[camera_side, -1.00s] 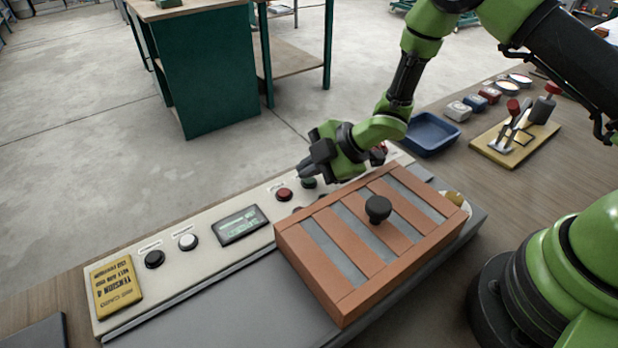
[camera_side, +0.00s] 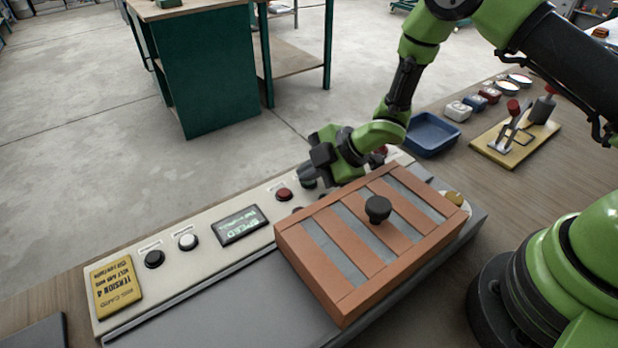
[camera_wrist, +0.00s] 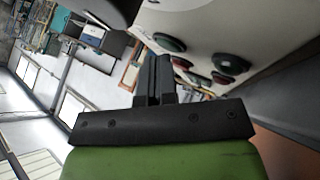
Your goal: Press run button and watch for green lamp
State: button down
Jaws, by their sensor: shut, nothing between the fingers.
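The cream control panel (camera_side: 135,250) runs along the bench's far side. My gripper (camera_side: 307,175) is shut and empty, low over the panel just right of a red button (camera_side: 284,194). It hides the spot where a green button showed earlier; I cannot tell whether the fingertips touch it. The display (camera_side: 240,225) is lit with green text, its large word reading "SPEED". In the wrist view my shut fingers (camera_wrist: 154,68) point toward the panel, where green (camera_wrist: 170,42) and dark red round pieces (camera_wrist: 182,62) show. I cannot make out a lit green lamp.
A brick-coloured slatted cover (camera_side: 318,235) with a black knob (camera_side: 378,208) stands close in front of my gripper and partly hides the panel. Black (camera_side: 155,259) and white (camera_side: 187,241) buttons sit left. A blue tray (camera_side: 432,134) lies behind right.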

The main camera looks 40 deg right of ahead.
aim_at(310, 183)
jog(key=shift+r, duration=0.85)
jog(key=shift+r, duration=2.5)
jog(key=s+d+r+m+t+h, duration=0.1)
jog(key=s+d+r+m+h, duration=0.15)
jog(key=d+r+m, duration=0.4)
jog(key=s+d+r+m+t+h, duration=0.1)
jog(key=d+r+m+h, duration=0.15)
jog(key=r, duration=0.65)
jog(key=s+r+m, duration=0.3)
jog(key=s+m, duration=0.3)
jog(key=s, duration=0.4)
jog(key=s+a+r+m+g, duration=0.1)
jog(key=s+r+m, duration=0.2)
jog(key=s+m, duration=0.3)
jog(key=s, duration=0.4)
jog(key=shift+s+g+y, duration=0.3)
jog(key=shift+s+y, duration=0.05)
jog(key=shift+y, duration=0.05)
